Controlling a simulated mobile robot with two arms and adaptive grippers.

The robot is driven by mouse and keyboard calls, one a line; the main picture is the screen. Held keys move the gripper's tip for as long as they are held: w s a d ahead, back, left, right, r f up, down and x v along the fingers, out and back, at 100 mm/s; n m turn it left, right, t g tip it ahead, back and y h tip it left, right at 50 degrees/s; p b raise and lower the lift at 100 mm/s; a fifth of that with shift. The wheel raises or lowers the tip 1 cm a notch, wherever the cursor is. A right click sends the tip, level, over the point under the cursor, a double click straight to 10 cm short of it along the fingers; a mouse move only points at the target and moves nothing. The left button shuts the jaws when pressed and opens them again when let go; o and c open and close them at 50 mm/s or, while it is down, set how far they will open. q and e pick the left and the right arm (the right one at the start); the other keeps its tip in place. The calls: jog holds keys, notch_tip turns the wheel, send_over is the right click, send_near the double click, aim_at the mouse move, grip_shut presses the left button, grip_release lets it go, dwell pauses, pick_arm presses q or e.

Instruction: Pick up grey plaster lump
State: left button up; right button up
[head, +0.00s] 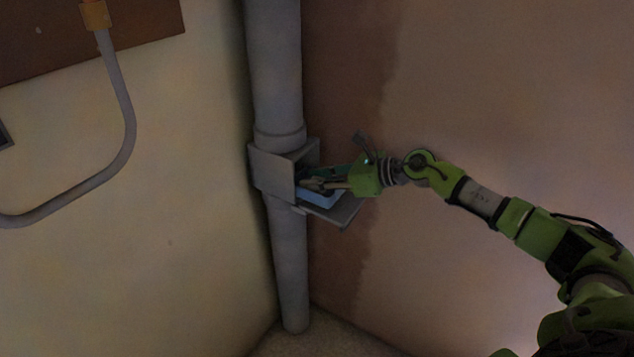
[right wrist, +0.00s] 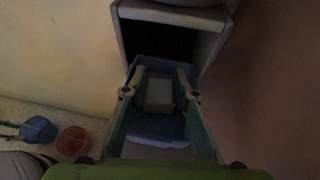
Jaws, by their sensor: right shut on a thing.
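The grey plaster lump (right wrist: 159,94) shows in the right wrist view as a small grey block between my fingers. My right gripper (right wrist: 159,90) is shut on it. In the head view my right gripper (head: 318,185) reaches from the right into the open grey box on the pipe, and the lump cannot be made out clearly there. Beneath the lump is a blue surface (right wrist: 165,128); whether the lump touches it I cannot tell. My left gripper is not in view.
The open box (head: 271,171) has side walls close around my gripper. It sits on a grey vertical pipe (head: 274,90) in the wall corner. A red bucket (right wrist: 73,141) and a blue item (right wrist: 38,129) stand on the floor at lower left.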

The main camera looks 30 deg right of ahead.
jog(key=shift+r, duration=0.55)
notch_tip(320, 180, up, 2)
jog(key=shift+r+p, duration=0.2)
jog(key=shift+p, duration=0.1)
jog(key=s+r, duration=0.1)
jog(key=r, duration=0.1)
jog(key=s+a+r, duration=0.1)
jog(key=s, duration=0.1)
jog(key=s+a+r+p, duration=0.1)
jog(key=r, duration=0.1)
jog(key=shift+s+r, duration=0.25)
jog(key=shift+r, duration=0.05)
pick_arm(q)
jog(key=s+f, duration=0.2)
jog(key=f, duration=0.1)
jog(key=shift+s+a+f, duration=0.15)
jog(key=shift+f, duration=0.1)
pick_arm(e)
jog(key=s+a+r, duration=0.3)
jog(key=s+r, duration=0.1)
jog(key=s, duration=0.4)
jog(key=shift+s+a, duration=0.15)
jog(key=shift+a, duration=0.25)
jog(key=shift+a, duration=0.1)
